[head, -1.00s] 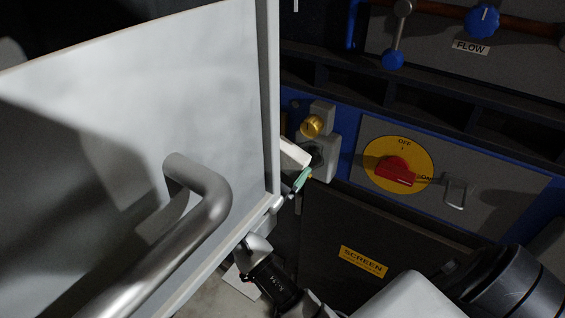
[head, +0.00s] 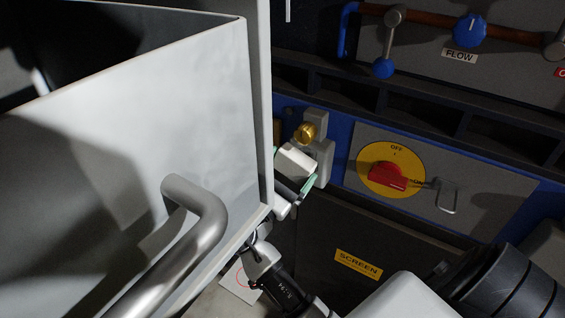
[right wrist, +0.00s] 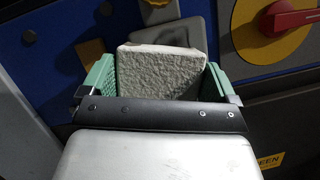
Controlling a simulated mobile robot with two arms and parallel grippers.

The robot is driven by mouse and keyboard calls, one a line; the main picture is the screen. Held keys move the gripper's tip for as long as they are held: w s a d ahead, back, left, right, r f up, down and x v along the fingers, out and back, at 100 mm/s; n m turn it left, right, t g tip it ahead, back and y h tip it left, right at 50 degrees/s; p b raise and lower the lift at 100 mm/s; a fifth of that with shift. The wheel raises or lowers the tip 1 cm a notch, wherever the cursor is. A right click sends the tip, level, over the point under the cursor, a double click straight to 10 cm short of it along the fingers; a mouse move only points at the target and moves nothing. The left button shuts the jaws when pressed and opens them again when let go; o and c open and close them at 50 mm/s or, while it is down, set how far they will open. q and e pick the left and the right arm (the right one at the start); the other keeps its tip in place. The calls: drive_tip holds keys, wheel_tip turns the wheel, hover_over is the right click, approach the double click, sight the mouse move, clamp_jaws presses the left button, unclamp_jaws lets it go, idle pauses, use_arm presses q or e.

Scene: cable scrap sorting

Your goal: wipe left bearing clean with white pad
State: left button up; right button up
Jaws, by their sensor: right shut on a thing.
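The white pad (head: 297,160) is a thick, rough-faced block; its face shows large in the right wrist view (right wrist: 162,72). My right gripper (head: 297,184) is shut on it, with a green finger on each side of the pad in the right wrist view (right wrist: 158,80). A grey bearing housing (head: 323,152) with a brass cap (head: 305,132) sits on the blue frame, right behind the pad. The pad hides the housing's lower left part. I cannot tell whether pad and housing touch. My left gripper is not in view.
A large pale panel (head: 140,130) with a metal bar handle (head: 205,220) fills the left, close beside my right gripper. A red switch on a yellow disc (head: 388,172) and a wire loop (head: 447,196) lie to the right. A dark SCREEN panel (head: 330,232) is below.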

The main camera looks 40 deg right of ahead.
sight(325, 165)
drive_tip(key=shift+s+d+p, duration=0.3)
drive_tip(key=shift+s+d, duration=0.05)
drive_tip(key=shift+s, duration=0.5)
drive_tip(key=shift+s+d+p, duration=0.3)
drive_tip(key=shift+s+d, duration=0.1)
drive_tip(key=shift+s, duration=0.4)
drive_tip(key=shift+s+d+p, duration=0.3)
drive_tip(key=shift+s+d, duration=0.05)
drive_tip(key=shift+s, duration=0.5)
drive_tip(key=shift+w+a+b, duration=0.2)
drive_tip(key=shift+w+a, duration=0.3)
drive_tip(key=shift+w, duration=0.65)
drive_tip(key=shift+w+a+b, duration=0.15)
drive_tip(key=shift+w+a, duration=0.3)
drive_tip(key=shift+w, duration=0.7)
drive_tip(key=shift+w+a+b, duration=0.2)
drive_tip(key=shift+w+a, duration=0.3)
drive_tip(key=shift+w, duration=0.65)
drive_tip(key=shift+a, duration=0.1)
drive_tip(key=shift+s+a, duration=0.4)
drive_tip(key=shift+a, duration=0.5)
drive_tip(key=shift+s+a, duration=0.35)
drive_tip(key=shift+a, duration=0.55)
drive_tip(key=shift+s+a, duration=0.4)
drive_tip(key=shift+a, duration=0.5)
